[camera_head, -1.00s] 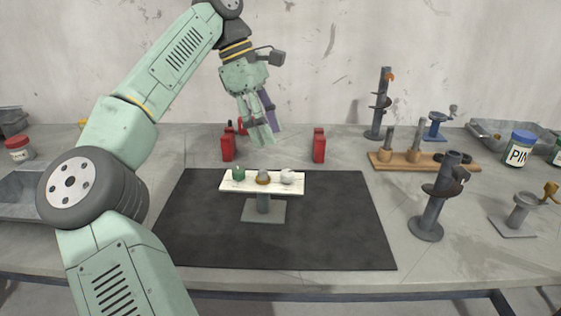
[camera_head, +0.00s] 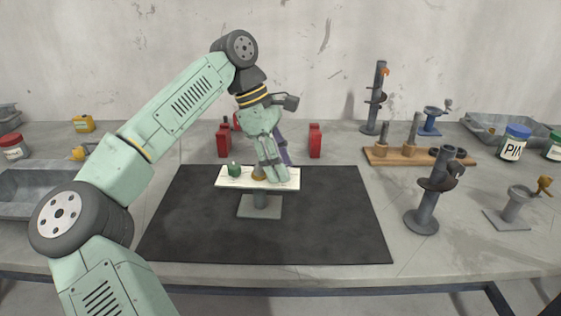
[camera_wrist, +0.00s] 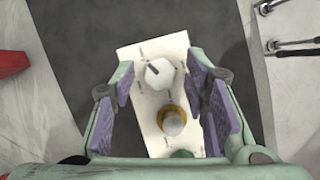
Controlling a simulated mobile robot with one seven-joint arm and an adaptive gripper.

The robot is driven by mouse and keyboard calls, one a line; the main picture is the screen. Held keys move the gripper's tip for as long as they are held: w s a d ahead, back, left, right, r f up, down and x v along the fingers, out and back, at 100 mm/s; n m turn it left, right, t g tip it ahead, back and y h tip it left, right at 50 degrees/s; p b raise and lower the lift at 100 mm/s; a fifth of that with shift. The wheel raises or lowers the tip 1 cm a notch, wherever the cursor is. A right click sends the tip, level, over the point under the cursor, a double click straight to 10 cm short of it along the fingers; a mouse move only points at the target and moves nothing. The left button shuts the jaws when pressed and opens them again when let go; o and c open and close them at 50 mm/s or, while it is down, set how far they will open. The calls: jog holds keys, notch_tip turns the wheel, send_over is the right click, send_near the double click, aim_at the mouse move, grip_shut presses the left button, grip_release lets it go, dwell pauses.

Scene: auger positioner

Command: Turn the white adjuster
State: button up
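A white panel on a grey stand (camera_head: 227,183) bears three adjusters in a row: a green one (camera_head: 234,170) at left, a brass one (camera_head: 258,174) in the middle and the white one at right. In the head view my gripper (camera_head: 276,177) covers the white adjuster. In the wrist view the white adjuster (camera_wrist: 159,73) shows a dark pointer mark. My gripper (camera_wrist: 161,70) is open, its purple-padded fingers on either side of the white adjuster with gaps visible. The brass adjuster (camera_wrist: 172,122) and part of the green one (camera_wrist: 182,153) lie below it.
The panel's stand is on a dark mat (camera_head: 330,225). Two red blocks (camera_head: 223,141) (camera_head: 315,141) stand behind the panel. A grey auger post (camera_head: 430,195) and a wooden stand (camera_head: 415,157) are to the right. The mat's front is clear.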

grip_shut()
